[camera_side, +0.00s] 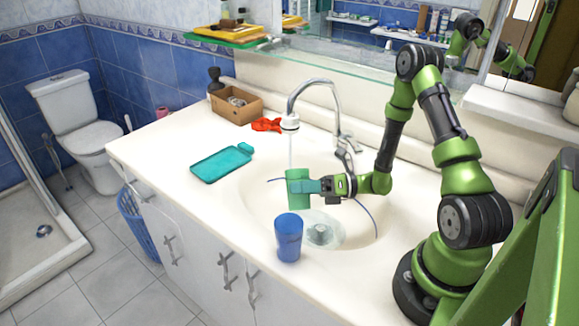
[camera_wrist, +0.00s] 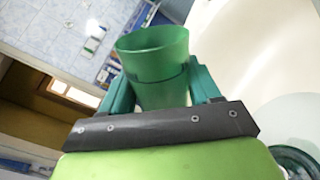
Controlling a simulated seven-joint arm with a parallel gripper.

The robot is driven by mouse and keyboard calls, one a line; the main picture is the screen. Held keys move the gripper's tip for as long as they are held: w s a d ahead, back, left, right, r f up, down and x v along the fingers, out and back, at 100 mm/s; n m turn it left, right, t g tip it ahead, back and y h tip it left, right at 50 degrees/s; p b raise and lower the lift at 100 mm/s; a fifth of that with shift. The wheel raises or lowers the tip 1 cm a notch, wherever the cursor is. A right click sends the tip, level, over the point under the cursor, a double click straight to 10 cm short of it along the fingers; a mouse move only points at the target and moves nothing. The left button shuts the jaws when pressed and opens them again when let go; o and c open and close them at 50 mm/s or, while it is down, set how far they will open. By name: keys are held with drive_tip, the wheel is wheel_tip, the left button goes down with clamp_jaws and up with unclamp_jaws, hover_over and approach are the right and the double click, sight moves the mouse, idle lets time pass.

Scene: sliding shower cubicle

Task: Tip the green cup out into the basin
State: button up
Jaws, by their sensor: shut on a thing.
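The green cup (camera_side: 298,192) is held by my gripper (camera_side: 308,187) over the basin (camera_side: 258,209), under the tap (camera_side: 316,84). It looks roughly upright in the side view, perhaps slightly tilted. In the wrist view the green cup (camera_wrist: 153,62) sits between the two teal fingers of my gripper (camera_wrist: 155,90), its open rim showing at the top. A thin stream runs from the tap's spout down towards the cup. I cannot see what is inside the cup.
A blue cup (camera_side: 288,238) stands near the basin's front rim, close to my gripper. A teal tray (camera_side: 221,164), a red cloth (camera_side: 267,125) and a cardboard box (camera_side: 236,104) lie on the counter to the left. A glass shelf (camera_side: 330,66) hangs above the tap.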

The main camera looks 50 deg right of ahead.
sight(306, 177)
wheel_tip(306, 177, up, 2)
drive_tip(key=m, duration=0.4)
drive_tip(key=shift+r+m, duration=0.15)
drive_tip(key=shift+m, duration=0.15)
drive_tip(key=shift+w+d+r+m, duration=0.1)
drive_tip(key=shift+r+m, duration=0.4)
drive_tip(key=shift+m, duration=0.7)
drive_tip(key=shift+w+d+r+m, duration=0.2)
drive_tip(key=shift+r+m, duration=0.15)
drive_tip(key=shift+m, duration=0.55)
drive_tip(key=shift+w+d+r+m, duration=0.15)
drive_tip(key=shift+r+m, duration=0.15)
drive_tip(key=shift+m, duration=0.6)
drive_tip(key=shift+w+d+r+m, duration=0.2)
drive_tip(key=shift+r+m, duration=0.15)
drive_tip(key=shift+m, duration=0.55)
